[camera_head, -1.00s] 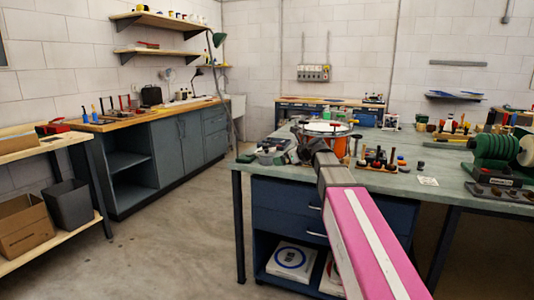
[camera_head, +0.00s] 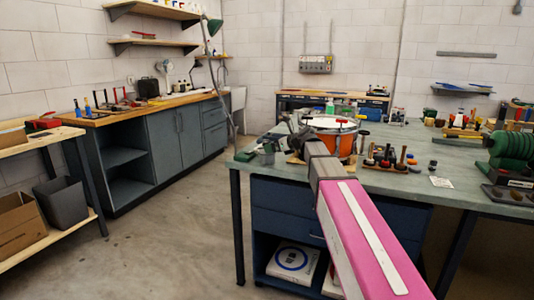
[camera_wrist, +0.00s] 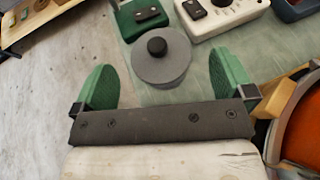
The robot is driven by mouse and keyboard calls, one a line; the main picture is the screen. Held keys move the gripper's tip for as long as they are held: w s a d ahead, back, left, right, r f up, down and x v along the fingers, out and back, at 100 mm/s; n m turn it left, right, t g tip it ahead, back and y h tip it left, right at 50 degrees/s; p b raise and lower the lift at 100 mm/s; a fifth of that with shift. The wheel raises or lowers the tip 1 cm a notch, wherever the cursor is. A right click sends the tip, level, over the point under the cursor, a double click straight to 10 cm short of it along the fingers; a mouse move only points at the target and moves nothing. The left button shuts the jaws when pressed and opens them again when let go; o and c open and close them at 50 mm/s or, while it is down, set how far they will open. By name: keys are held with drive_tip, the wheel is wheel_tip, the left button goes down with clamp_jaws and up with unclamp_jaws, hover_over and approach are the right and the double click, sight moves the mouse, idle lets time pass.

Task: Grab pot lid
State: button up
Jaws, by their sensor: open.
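The pot lid (camera_wrist: 161,56) is a round grey disc with a black knob, in the upper middle of the wrist view. It seems to sit on a grey round body of about the same width. My gripper (camera_wrist: 164,82) has two green fingers spread wide and empty. The lid lies between and just beyond the fingertips, with a gap on both sides, and I see no contact. In the head view my arm hides much of the gripper, and I cannot make out the lid surely there.
A drum with an orange shell (camera_head: 346,146) stands close on the right, also in the wrist view (camera_wrist: 301,128). A green object (camera_wrist: 139,19) and a white box (camera_wrist: 222,14) lie just beyond the lid. The bench (camera_head: 420,180) carries small tools right of the drum.

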drive_tip(key=shift+x, duration=2.75)
drive_tip(key=shift+s+a+r, duration=0.1)
drive_tip(key=shift+s, duration=0.05)
drive_tip(key=c, duration=0.7)
